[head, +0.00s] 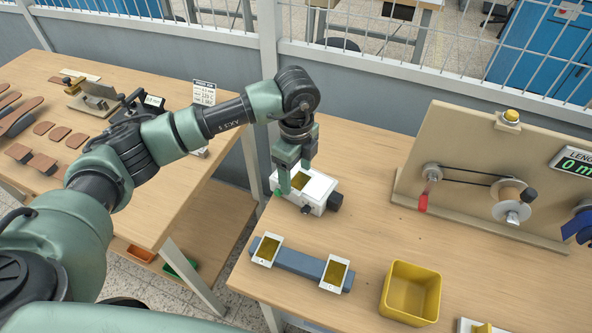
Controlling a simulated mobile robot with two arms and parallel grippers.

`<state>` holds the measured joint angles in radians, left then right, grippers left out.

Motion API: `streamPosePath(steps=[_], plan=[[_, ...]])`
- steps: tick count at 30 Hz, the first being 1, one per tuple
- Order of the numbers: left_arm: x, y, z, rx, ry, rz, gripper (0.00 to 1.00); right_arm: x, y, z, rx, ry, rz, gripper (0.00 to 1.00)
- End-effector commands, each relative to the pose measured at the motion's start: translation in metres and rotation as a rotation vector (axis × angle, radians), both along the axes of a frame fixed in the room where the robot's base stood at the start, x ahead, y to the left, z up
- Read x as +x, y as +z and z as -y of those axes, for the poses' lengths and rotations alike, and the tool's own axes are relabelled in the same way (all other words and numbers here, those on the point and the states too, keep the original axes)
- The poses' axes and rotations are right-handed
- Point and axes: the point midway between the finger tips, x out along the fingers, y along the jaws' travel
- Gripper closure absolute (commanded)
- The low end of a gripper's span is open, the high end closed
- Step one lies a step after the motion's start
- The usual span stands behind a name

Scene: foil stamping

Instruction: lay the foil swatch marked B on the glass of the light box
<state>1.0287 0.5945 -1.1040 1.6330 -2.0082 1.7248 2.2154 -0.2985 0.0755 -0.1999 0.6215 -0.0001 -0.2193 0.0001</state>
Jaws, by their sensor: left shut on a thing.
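The white light box (318,207) stands near the back left of the right-hand table, with a dark knob on its right side. My left gripper (293,181) points down over its glass, shut on a foil swatch (300,181) with a gold face. The swatch is at or just above the glass; I cannot tell if it touches. The fingers partly hide it, and its letter is not readable. Two more foil swatches, one left (267,249) and one right (336,272), lie on a blue-grey rack (301,263) in front. My right gripper is out of view.
A yellow bin (411,292) stands right of the rack. A wooden panel (468,152) with pulleys and a red handle stands at the back right. The left table (60,180) carries brown leather pieces and a small press. Bare table lies between light box and panel.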

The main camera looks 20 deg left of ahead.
Motion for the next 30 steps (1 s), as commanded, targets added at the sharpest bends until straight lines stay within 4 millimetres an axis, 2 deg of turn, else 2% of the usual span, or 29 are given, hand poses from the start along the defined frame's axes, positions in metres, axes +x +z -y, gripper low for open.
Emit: streamPosePath(steps=[11, 12, 15, 23, 26, 30], plan=[[0.000, -0.005, 0.000, 0.000, -0.001, -0.001, 0.70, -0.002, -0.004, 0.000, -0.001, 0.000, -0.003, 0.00], [0.000, -0.005, 0.000, 0.000, -0.001, -0.001, 0.30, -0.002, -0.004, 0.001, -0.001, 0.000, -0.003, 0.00], [0.000, -0.006, 0.000, 0.000, 0.000, -0.001, 0.08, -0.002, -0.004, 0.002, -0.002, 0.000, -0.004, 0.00], [0.000, -0.004, 0.000, 0.000, 0.000, 0.000, 0.08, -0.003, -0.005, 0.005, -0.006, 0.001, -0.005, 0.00], [0.001, 0.004, 0.000, -0.001, -0.001, 0.002, 0.08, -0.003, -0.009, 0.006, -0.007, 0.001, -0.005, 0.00], [0.001, 0.027, 0.000, -0.001, -0.001, 0.005, 0.08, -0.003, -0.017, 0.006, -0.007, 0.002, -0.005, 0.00]])
